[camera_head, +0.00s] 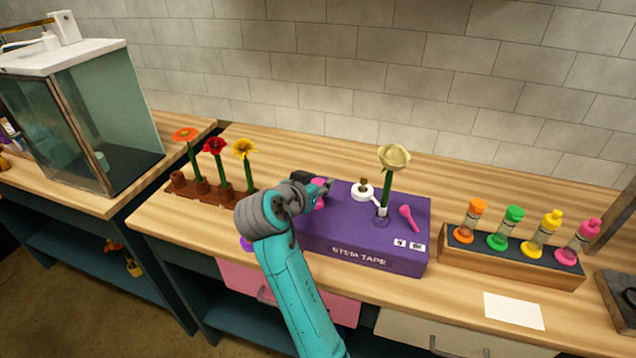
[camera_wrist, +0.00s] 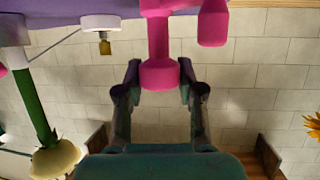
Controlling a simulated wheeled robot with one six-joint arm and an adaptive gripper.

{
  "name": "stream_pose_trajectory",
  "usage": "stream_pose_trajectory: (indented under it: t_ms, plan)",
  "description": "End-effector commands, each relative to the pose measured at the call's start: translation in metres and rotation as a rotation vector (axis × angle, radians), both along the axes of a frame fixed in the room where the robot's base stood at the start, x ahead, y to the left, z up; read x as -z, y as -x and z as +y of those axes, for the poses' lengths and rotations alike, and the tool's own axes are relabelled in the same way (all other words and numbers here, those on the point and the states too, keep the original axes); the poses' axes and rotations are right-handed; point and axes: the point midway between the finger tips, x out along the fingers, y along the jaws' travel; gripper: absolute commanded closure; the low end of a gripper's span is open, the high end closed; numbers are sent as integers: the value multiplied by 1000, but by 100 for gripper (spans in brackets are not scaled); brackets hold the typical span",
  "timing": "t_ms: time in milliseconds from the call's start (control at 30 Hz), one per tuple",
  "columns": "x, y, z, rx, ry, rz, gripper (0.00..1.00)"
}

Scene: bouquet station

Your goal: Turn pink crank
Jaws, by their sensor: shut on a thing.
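The pink crank (camera_head: 319,204) is on the left part of the purple stem tape box (camera_head: 345,248), mostly hidden by my gripper in the head view. In the wrist view the pink crank (camera_wrist: 158,40) shows a long handle with a rounded end. My gripper (camera_wrist: 160,72) is shut on the crank's handle, one finger on each side. In the head view my gripper (camera_head: 325,187) is at the box's left side. A cream flower (camera_head: 393,157) stands upright in the box, beside a white tape spool (camera_head: 362,191).
A pink paddle-shaped piece (camera_head: 406,215) is on the box's right. A brown rack (camera_head: 228,199) with orange, red and yellow flowers stands left of my gripper. A wooden rack (camera_head: 505,262) of several coloured bottles stands right. A glass tank (camera_head: 85,115) is far left.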

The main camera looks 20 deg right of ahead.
Motion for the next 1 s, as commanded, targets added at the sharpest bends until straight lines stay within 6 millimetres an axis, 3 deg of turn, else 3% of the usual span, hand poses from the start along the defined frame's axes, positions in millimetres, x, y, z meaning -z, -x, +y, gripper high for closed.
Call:
stream_pose_trajectory:
  t_ms: [500,1000]
  plan:
    - [1,0,0,327,0,3,97]
    - [2,0,0,384,-1,6,97]
